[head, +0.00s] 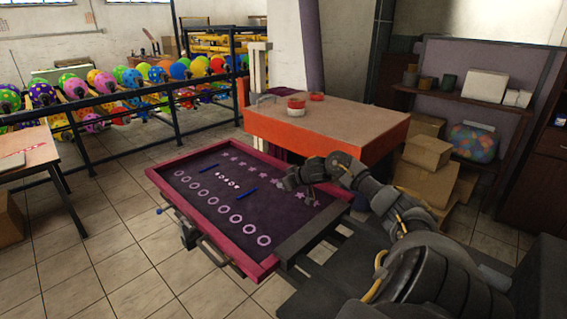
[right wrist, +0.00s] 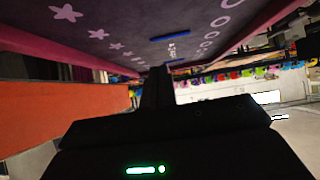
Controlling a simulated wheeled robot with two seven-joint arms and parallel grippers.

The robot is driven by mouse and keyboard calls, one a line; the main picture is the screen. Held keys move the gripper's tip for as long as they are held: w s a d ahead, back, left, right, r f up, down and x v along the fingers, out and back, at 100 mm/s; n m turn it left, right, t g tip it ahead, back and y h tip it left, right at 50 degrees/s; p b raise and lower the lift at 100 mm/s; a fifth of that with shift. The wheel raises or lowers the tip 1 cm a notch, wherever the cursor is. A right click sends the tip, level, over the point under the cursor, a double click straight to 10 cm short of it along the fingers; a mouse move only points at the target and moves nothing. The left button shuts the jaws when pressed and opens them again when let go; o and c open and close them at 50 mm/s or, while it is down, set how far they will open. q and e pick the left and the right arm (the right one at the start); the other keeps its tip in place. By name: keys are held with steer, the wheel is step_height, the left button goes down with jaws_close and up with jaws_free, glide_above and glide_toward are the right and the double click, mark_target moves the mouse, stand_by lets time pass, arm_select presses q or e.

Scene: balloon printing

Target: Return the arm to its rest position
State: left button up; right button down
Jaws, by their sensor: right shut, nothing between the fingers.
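My right arm reaches in from the lower right of the head view. Its gripper (head: 290,181) hangs over the right part of a dark purple printing panel (head: 205,205) with a pink-red frame. The gripper is shut with nothing held. In the right wrist view the closed fingers (right wrist: 157,88) show dark in the middle, and the panel (right wrist: 130,18) fills the top of the picture. The gap between gripper and panel is hard to judge. My left gripper is in neither view.
An orange-sided table (head: 325,140) with red-and-white containers (head: 296,106) stands just behind the panel. Shelves (head: 465,90) and cardboard boxes (head: 425,180) are at the right. Balloons (head: 130,78) line a rail at the back left. A small table (head: 25,150) stands at the left.

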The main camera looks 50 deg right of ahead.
steer(key=shift+w, duration=0.15)
stand_by(0.3)
glide_above(265, 200)
steer(key=s, duration=0.4)
steer(key=f, duration=0.6)
steer(key=shift+a+f, duration=0.35)
steer(key=shift+f, duration=0.05)
step_height(265, 200, down, 3)
steer(key=shift+w+r+b, duration=0.1)
steer(key=shift+b, duration=0.9)
steer(key=shift+f+b, duration=0.55)
steer(key=shift+f, duration=0.1)
steer(key=shift+r, duration=0.15)
